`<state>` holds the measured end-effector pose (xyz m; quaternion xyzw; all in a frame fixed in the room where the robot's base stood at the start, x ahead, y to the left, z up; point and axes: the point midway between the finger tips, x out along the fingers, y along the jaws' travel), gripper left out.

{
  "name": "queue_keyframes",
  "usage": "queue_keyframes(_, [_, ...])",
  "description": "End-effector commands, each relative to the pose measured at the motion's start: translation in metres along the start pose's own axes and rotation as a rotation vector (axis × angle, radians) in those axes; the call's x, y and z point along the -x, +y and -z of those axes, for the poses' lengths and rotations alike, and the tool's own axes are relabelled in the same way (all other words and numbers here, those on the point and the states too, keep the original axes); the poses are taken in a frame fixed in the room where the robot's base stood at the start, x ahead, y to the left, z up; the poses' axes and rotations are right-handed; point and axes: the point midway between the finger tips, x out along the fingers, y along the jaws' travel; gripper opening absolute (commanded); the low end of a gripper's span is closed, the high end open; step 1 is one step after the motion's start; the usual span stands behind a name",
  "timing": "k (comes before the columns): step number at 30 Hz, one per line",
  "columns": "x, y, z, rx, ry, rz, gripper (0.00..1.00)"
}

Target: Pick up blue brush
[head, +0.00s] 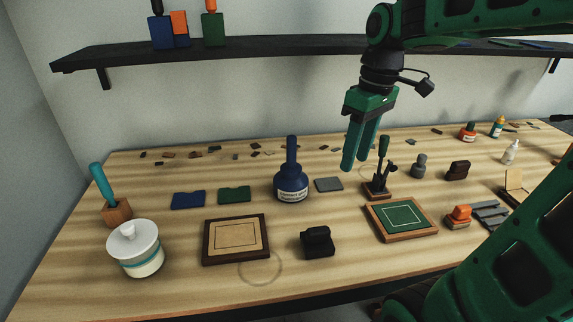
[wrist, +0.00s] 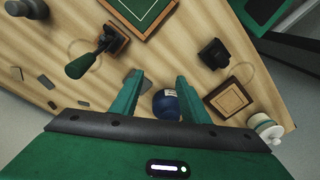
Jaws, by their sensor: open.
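A blue-teal handle (head: 102,182), which looks like the brush, stands tilted in a small wooden block (head: 116,213) at the far left of the bench; its lower end is hidden in the block. A dark blue bottle (head: 291,186) with a tall blue handle on top stands mid-bench; it also shows in the wrist view (wrist: 167,104), seen between my fingers. My gripper (head: 355,166) is open and empty above the bench, right of the bottle and far right of the block. The handle in the block cannot be made out in the wrist view.
A white lidded jar (head: 136,250) stands just in front of the block. A dark-framed tray (head: 236,240) and a black stamp (head: 317,243) lie front-middle. A small lever press (head: 379,180) stands near my gripper. A black shelf (head: 270,46) runs along the wall above.

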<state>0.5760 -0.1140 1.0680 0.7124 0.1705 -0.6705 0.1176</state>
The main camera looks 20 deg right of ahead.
Motion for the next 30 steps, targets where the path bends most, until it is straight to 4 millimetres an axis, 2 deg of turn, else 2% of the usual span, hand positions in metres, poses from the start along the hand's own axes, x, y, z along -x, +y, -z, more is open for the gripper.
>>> queue_keyframes(1, [0.011,-0.007,0.032,0.168,0.002,0.009,0.41])
queue_keyframes(3, [0.024,-0.019,0.067,0.398,0.006,0.019,0.41])
queue_keyframes(6, [0.038,-0.036,0.106,0.667,0.011,0.029,0.41])
queue_keyframes(9, [0.046,-0.048,0.129,0.848,0.012,0.035,0.41])
queue_keyframes(13, [0.046,-0.057,0.141,0.954,0.014,0.039,0.41])
queue_keyframes(21, [0.008,-0.060,0.143,0.966,0.013,0.041,0.41])
queue_keyframes(30, [-0.013,-0.058,0.143,0.963,0.012,0.040,0.41])
